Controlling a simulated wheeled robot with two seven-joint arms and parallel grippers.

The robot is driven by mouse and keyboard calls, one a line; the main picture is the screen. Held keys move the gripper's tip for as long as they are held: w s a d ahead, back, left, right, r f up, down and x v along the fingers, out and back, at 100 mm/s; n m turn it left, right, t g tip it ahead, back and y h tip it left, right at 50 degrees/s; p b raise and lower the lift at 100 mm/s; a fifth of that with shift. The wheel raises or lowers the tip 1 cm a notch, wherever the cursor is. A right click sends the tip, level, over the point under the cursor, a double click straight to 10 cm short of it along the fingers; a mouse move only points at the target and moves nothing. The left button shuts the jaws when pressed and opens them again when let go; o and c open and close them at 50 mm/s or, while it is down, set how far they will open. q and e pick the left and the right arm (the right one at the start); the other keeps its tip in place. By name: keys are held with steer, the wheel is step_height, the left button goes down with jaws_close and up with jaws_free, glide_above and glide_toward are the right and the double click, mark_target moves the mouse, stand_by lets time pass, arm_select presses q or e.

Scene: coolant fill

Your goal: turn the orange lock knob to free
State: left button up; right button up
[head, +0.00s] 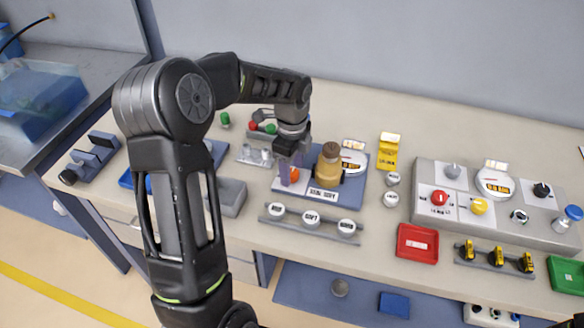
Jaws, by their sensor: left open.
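The orange lock knob (294,174) shows as a small orange spot on the blue fixture plate (355,194), partly hidden by my left gripper (290,180). The plate also carries a tan and brown cylinder (328,164) and a round white gauge (353,162). My left gripper points down at the knob from above and is open. I cannot tell whether its fingers touch the knob. The knob's mark or lock position is too small to read.
White round pieces stand in a rack (310,220) in front of the plate. A red tray (417,243) lies to the right, near a grey control panel (500,205) with knobs. A yellow block (388,151) stands behind. Grey and blue blocks lie left, partly behind my arm.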

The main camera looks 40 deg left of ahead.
arm_select(q)
steer(key=shift+f, duration=0.4)
steer(key=shift+c, duration=0.6)
jaws_close()
